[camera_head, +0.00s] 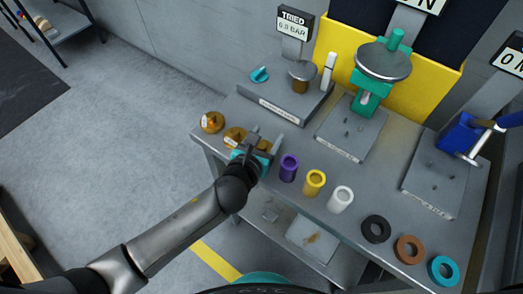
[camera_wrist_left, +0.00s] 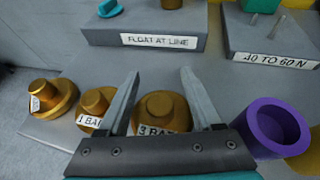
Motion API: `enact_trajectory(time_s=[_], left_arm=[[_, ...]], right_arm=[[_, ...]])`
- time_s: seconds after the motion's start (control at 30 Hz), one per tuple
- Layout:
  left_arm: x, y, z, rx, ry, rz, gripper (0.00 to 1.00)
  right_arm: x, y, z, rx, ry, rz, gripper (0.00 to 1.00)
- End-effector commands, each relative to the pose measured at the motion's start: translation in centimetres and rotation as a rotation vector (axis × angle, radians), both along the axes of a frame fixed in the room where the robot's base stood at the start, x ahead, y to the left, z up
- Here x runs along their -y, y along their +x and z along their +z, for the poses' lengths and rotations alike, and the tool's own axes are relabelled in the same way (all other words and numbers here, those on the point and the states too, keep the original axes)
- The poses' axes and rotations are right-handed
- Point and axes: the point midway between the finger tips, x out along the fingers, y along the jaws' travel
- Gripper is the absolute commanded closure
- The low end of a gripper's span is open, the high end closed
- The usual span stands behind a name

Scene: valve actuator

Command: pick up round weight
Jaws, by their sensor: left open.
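Three round brass weights stand in a row at the left end of the grey bench. In the head view one weight (camera_head: 212,122) is at the bench corner and another (camera_head: 235,136) is beside my gripper. In the left wrist view the left weight (camera_wrist_left: 55,98) has a label, the middle weight (camera_wrist_left: 97,103) reads "1 BAR", and the right weight (camera_wrist_left: 160,108) reads "3 BAR". My left gripper (camera_head: 266,137) is open and empty; its fingers (camera_wrist_left: 160,75) appear on both sides of the "3 BAR" weight, partly covering it. Contact cannot be told. My right gripper is not in view.
Purple (camera_head: 289,168), yellow (camera_head: 314,183) and white (camera_head: 341,199) cylinders stand right of my gripper. Black (camera_head: 376,229), brown (camera_head: 409,249) and teal (camera_head: 443,270) rings lie farther right. Fixtures, including a green press (camera_head: 372,90), stand behind.

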Motion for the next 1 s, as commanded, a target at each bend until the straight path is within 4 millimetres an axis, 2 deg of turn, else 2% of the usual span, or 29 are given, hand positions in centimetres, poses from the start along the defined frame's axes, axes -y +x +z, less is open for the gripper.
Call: enact_trajectory(time_s=[0.1,0.7,1.0], left_arm=[[-0.02,-0.01,0.04,0.000,0.000,0.000,0.33],[-0.03,-0.07,0.01,0.000,0.000,0.000,1.00],[-0.02,-0.08,-0.01,-0.001,0.000,0.000,1.00]], right_arm=[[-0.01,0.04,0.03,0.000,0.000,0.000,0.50],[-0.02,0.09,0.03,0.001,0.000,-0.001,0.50],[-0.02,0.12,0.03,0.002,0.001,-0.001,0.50]])
